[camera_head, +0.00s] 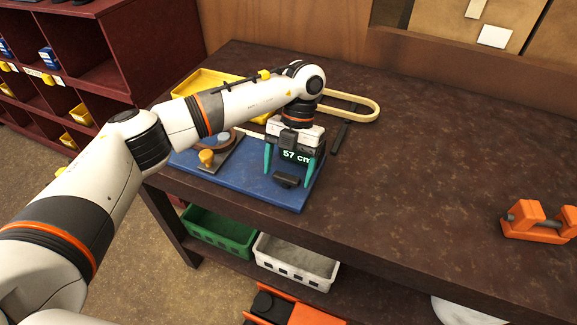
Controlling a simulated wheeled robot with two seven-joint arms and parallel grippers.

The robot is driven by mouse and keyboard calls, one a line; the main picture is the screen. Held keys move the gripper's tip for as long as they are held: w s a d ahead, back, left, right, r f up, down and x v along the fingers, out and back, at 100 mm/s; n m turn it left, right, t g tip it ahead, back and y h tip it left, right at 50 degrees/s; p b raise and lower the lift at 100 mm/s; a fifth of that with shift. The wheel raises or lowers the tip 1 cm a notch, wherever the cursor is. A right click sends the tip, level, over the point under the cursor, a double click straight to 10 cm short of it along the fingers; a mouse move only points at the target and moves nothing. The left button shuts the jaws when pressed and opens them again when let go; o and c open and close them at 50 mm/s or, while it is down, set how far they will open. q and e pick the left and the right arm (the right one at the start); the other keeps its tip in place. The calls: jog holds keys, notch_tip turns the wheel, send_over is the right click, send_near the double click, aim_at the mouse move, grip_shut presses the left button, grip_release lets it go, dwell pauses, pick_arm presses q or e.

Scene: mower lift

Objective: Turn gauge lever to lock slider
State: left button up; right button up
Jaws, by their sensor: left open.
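A gauge with a dark display reading "57 cm" (296,156) sits on a blue board (237,184) on the brown table. A small black block (287,181), perhaps the lever or slider, lies on the board in front of the display. An orange-yellow knob (207,157) on a metal plate is at the board's left. My left gripper (288,168) points down over the gauge, its two green fingers open, one at each side of the display. I cannot tell whether the fingers touch anything. The gripper body hides the gauge's back part. My right gripper is not in view.
A yellow tray (228,83) and a pale looped handle (366,101) lie behind the board. An orange clamp (537,222) stands at the far right. The table's middle right is clear. Green (214,236) and white (301,262) bins sit below the front edge.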

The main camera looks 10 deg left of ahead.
pick_arm(q)
jog(key=shift+r, duration=0.1)
jog(key=v, duration=1.2)
jog(key=shift+b, duration=0.3)
